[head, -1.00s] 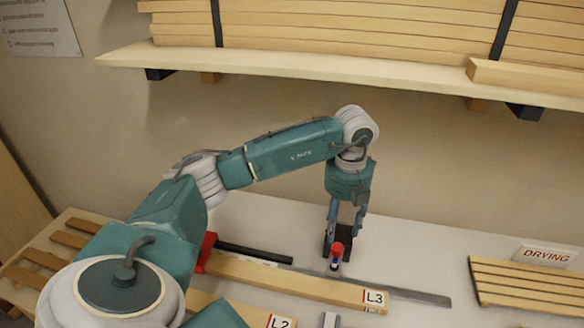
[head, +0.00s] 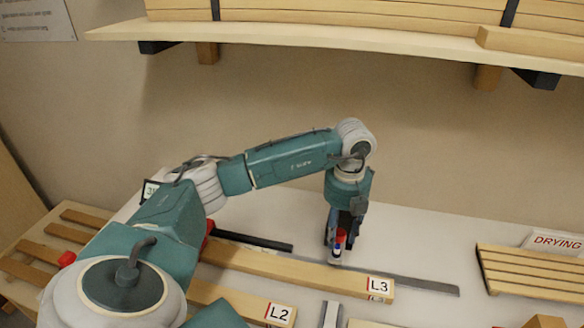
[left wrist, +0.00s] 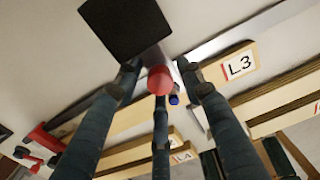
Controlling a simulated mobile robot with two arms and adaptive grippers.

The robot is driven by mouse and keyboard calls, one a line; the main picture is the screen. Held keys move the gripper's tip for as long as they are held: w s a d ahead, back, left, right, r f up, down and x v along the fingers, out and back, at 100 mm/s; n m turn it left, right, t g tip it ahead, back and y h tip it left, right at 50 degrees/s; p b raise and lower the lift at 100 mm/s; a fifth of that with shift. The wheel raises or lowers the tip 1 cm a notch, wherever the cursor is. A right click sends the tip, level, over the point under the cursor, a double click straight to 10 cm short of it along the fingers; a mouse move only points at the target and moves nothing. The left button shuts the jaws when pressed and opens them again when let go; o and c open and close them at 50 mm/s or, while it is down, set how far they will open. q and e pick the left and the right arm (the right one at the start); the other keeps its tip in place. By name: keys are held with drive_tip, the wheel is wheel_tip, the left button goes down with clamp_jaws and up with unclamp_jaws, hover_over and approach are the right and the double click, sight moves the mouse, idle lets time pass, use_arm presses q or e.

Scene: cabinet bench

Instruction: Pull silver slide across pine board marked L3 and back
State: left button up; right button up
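The pine board marked L3 (head: 300,272) lies on the bench, its label at the right end; it also shows in the left wrist view (left wrist: 222,72). A long flat silver strip (head: 420,284) lies along its far side and shows in the left wrist view (left wrist: 215,42). I cannot tell for sure whether this is the slide. My left gripper (head: 338,238) points down just behind the board. In the left wrist view its fingers surround a red-topped piece (left wrist: 160,79) beside a black block (left wrist: 125,25); the grip is unclear. My right gripper is not in view.
The L2 board (head: 235,300) lies nearer, with a short silver bar (head: 331,314) beside it. A black rod (head: 250,240) lies behind L3. A slatted rack (head: 530,272) with a DRYING sign (head: 556,242) stands right. A loaded shelf (head: 300,36) hangs above.

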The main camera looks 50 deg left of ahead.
sight(336, 256)
use_arm(q)
drive_tip(key=c, duration=0.5)
drive_tip(key=shift+s+d+p, duration=0.2)
drive_tip(key=shift+s+d, duration=0.4)
drive_tip(key=shift+s, duration=0.4)
drive_tip(key=shift+s+d+p, duration=0.2)
drive_tip(key=shift+s+d, duration=0.4)
drive_tip(key=shift+s, duration=0.35)
drive_tip(key=shift+s+d+f, duration=0.1)
drive_tip(key=shift+s+d, duration=0.45)
drive_tip(key=shift+s, duration=0.35)
drive_tip(key=shift+s+d, duration=0.55)
drive_tip(key=shift+s, duration=0.35)
drive_tip(key=shift+w, duration=0.1)
drive_tip(key=shift+w+a, duration=0.35)
drive_tip(key=shift+w, duration=0.15)
drive_tip(key=shift+w+a+b, duration=0.35)
drive_tip(key=shift+w+a, duration=0.3)
drive_tip(key=shift+w, duration=0.4)
drive_tip(key=shift+w+a+b, duration=0.35)
drive_tip(key=shift+w+a, duration=0.3)
drive_tip(key=shift+w, duration=0.45)
drive_tip(key=shift+w+a+b, duration=0.35)
drive_tip(key=shift+w+a, duration=0.3)
drive_tip(key=shift+w, duration=0.4)
